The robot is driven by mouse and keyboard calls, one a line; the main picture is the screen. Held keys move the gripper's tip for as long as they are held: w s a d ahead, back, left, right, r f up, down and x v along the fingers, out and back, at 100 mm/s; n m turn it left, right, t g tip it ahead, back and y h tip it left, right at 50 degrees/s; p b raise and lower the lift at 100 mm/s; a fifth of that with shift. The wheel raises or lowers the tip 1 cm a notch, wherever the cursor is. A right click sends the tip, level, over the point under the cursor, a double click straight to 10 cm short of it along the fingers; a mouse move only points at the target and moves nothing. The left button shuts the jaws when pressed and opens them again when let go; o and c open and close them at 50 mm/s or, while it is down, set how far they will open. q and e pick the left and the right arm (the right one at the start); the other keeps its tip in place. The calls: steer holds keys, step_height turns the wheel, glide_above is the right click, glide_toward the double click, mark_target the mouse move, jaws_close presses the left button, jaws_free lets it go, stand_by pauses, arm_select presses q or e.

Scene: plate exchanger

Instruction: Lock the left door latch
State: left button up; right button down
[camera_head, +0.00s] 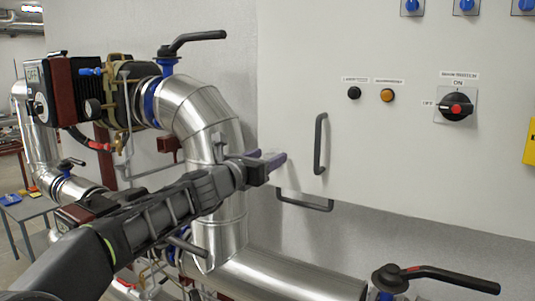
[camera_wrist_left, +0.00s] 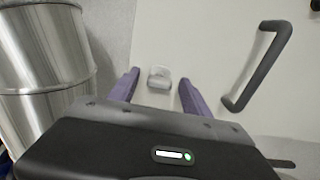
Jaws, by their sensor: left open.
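The left door latch (camera_wrist_left: 159,77) is a small light grey fitting near the left edge of the white cabinet door (camera_head: 375,150). In the left wrist view it shows between the two purple fingertips and a little beyond them. My left gripper (camera_head: 268,158) is open, with an empty gap between its fingers, and points at the door's left edge; it also shows in the left wrist view (camera_wrist_left: 159,80). I cannot tell whether the fingers touch the latch. In the head view the latch is hidden or too small to make out behind the fingers. My right gripper is not in view.
A dark vertical door handle (camera_head: 320,144) is just right of my left gripper, and a second handle (camera_head: 305,204) is below. A thick silver pipe (camera_head: 215,140) stands close behind my left arm. A rotary switch (camera_head: 456,106) and a black valve lever (camera_head: 450,277) are at the right.

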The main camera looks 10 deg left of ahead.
arm_select(q)
steer(key=shift+w+d, duration=0.1)
steer(key=shift+w, duration=0.2)
jaws_close()
stand_by(0.5)
